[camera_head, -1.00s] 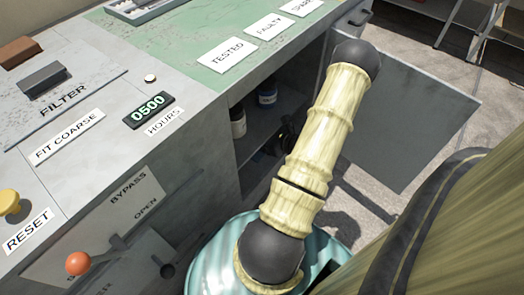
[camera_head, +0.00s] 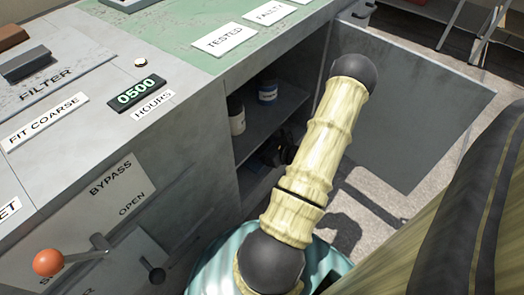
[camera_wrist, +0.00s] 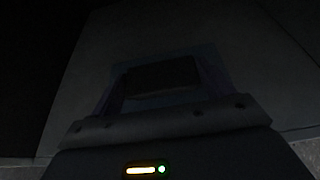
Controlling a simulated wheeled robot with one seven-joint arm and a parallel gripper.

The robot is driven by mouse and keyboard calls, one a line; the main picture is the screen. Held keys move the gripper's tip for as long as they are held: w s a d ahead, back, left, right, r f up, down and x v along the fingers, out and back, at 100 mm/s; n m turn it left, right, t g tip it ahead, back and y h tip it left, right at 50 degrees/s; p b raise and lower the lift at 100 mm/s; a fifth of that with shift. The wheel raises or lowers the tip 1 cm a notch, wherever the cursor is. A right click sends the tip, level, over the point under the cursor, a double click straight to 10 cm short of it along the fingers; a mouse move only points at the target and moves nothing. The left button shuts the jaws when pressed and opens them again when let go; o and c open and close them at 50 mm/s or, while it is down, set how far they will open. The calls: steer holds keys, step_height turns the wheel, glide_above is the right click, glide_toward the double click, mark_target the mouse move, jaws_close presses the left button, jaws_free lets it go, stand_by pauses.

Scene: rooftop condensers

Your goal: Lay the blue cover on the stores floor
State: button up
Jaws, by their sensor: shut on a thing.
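The stores is the open cabinet (camera_head: 270,128) under the bench, with a shelf inside. Its floor (camera_head: 253,192) is in shade, partly hidden behind my arm. My gripper (camera_head: 277,152) is inside the cabinet opening, below the shelf, a dark shape mostly hidden by my arm. The wrist view is very dark. There my gripper (camera_wrist: 160,95) is shut on a flat, dark rectangular piece with faint bluish edges, the blue cover (camera_wrist: 162,76). I cannot tell whether the cover touches the floor.
A white bottle (camera_head: 236,115) and a blue-labelled jar (camera_head: 267,90) stand on the cabinet shelf. The grey door (camera_head: 405,110) is swung open to the right. A lever with an orange knob (camera_head: 47,262) juts from the bench front.

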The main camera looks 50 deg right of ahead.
steer(key=shift+f, duration=0.1)
steer(key=o, duration=1)
steer(key=shift+o, duration=0.2)
steer(key=shift+s+r+p, duration=0.35)
steer(key=shift+p, duration=0.05)
steer(key=a+p+v, duration=0.1)
steer(key=p+v, duration=0.4)
steer(key=v, duration=0.6)
steer(key=shift+d, duration=0.5)
steer(key=shift+s+f, duration=0.1)
steer(key=shift+f, duration=0.05)
